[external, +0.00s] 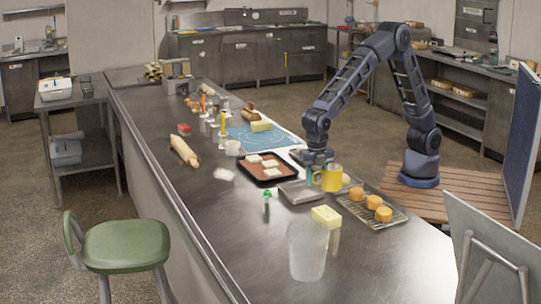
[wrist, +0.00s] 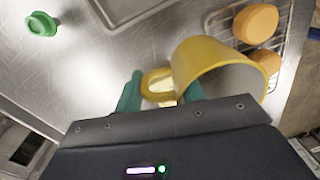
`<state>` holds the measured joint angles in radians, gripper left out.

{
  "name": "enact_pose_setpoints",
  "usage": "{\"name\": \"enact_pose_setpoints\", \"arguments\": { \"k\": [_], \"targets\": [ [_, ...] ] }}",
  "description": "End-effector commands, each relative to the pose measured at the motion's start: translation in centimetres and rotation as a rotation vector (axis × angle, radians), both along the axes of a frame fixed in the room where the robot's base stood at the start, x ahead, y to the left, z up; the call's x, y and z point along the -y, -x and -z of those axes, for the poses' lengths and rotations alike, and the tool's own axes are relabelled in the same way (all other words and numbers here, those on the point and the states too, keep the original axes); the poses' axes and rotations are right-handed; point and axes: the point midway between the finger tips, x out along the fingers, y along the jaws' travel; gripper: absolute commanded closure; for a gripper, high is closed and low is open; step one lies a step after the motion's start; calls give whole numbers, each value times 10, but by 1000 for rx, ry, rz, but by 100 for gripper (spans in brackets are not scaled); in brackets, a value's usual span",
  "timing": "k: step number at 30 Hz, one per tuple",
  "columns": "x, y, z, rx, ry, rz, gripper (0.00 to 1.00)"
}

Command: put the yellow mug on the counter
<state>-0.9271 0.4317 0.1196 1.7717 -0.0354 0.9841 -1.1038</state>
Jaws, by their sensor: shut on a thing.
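The yellow mug (external: 331,179) is at the near right part of the long metal counter (external: 215,222), by a grey metal tray. My gripper (external: 311,179) is at the mug's left side, pointing down. In the wrist view, the green fingers of my gripper (wrist: 160,95) are on either side of the handle of the yellow mug (wrist: 200,62), shut on it. The mug's body is to the right of the fingers, and its opening faces the lower right of the picture. I cannot tell whether the mug's base touches the counter.
A grey tray (external: 298,198) lies just left of the mug. A wire rack (external: 383,222) with round buns (external: 357,194) is at its right. A butter block (external: 326,215), a clear container (external: 307,250) and a green-topped item (external: 267,197) stand nearer. The counter's near left part is bare.

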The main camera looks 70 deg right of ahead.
Motion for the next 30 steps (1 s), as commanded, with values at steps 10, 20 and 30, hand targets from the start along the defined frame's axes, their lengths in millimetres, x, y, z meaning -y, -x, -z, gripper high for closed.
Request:
{"name": "enact_pose_setpoints", "arguments": {
  "k": [10,20,30],
  "targets": [
    [0,-1,-22,1,-2,1,100],
    [0,-1,-70,1,-3,1,100],
    [0,0,-113,1,-2,0,100]
  ]
}}
